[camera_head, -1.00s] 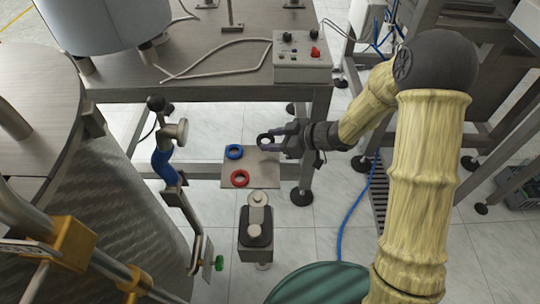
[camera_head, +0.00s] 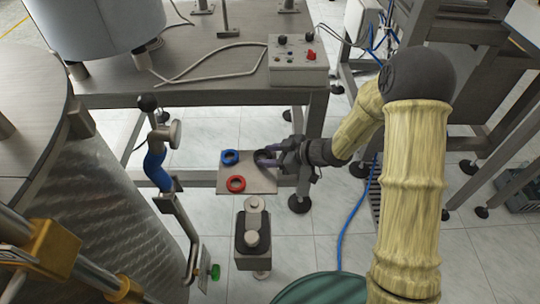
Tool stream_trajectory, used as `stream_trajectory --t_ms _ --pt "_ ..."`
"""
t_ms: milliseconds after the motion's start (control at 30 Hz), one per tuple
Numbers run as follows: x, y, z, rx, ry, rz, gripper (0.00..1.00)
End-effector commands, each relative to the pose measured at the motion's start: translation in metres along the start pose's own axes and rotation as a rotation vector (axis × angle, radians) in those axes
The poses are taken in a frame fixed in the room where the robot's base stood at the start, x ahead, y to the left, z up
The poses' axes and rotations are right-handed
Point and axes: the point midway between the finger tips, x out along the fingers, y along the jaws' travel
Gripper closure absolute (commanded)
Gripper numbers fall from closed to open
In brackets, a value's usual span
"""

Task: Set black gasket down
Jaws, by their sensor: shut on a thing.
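The black gasket (camera_head: 264,154) is between the fingers of my gripper (camera_head: 262,156), which is shut on it. The fingers reach in from the right, over the upper right part of a small grey plate (camera_head: 247,186). The fingers partly hide the gasket, and I cannot tell whether it touches the plate. A blue gasket (camera_head: 230,157) lies at the plate's upper left. A red gasket (camera_head: 236,184) lies below it on the plate.
A steel table (camera_head: 200,85) with a control box (camera_head: 298,62) stands behind. A blue-handled valve (camera_head: 155,168) rises left of the plate. A grey block with a round-ended lever (camera_head: 252,235) stands in front. A large metal drum (camera_head: 100,220) fills the left.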

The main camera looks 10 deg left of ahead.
Motion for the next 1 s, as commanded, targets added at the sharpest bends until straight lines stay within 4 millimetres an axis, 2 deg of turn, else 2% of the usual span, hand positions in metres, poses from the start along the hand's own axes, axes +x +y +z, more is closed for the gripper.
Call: stream_trajectory --t_ms 100,133,233,567,667,767,1000 --pt "0.002 0.0 0.003 0.001 0.0 0.0 0.77" --pt "0.001 0.0 0.003 0.0 0.0 0.0 0.52" --pt "0.001 0.0 0.002 0.0 0.0 0.0 0.34" --pt "0.0 0.0 0.0 -0.001 0.0 0.0 0.34" --pt "-0.006 0.0 -0.001 0.0 -0.001 0.001 0.34" --pt "-0.02 0.001 -0.003 0.001 0.0 0.004 0.34" --pt "-0.067 0.001 -0.004 0.002 -0.001 0.003 0.34"
